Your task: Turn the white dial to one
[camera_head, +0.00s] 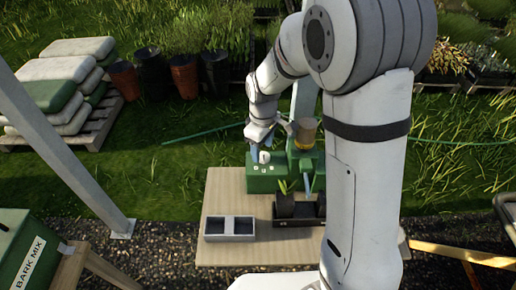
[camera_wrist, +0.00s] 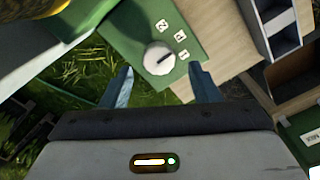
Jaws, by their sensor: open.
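The white dial (camera_wrist: 158,58) sits on the top of a green box (camera_wrist: 132,22) in the wrist view. The dial also shows in the head view (camera_head: 264,157), on the green box (camera_head: 262,180) at the table's back. My gripper (camera_wrist: 161,70) is open and empty, its blue fingers on either side of the dial with gaps. I cannot tell its height above the dial.
The wooden table (camera_head: 222,188) carries a grey two-compartment tray (camera_head: 230,238) and a dark tray (camera_head: 312,222) holding dark pots with plants. A green post rises close to the arm.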

